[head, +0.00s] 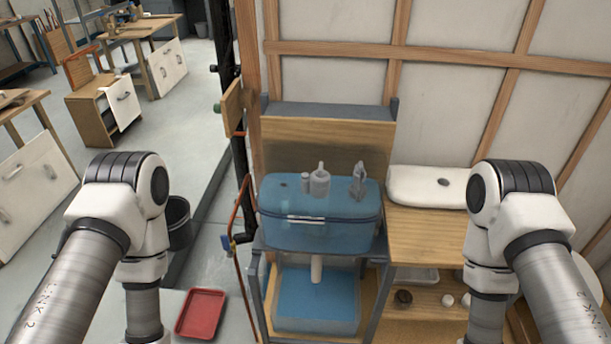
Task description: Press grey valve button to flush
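A translucent blue tank (285,232) stands on a frame against the booth wall in the middle of the head view. Grey valve parts show at the tank's top: a taller cylinder (320,183) with a thin top, a short cylinder (305,183) at its left, and an upright grey piece (358,182) at the right. I cannot tell which of them is the button. My two arms come down at the left and right of the tank, apart from it. Both grippers are out of view below the picture.
A white lid (415,187) with a dark hole lies on the wooden shelf (425,235) right of the tank. A pale pipe (316,268) leads down to a blue-filled basin (315,300). A red tray (201,313) and a dark bucket (178,222) stand at the left.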

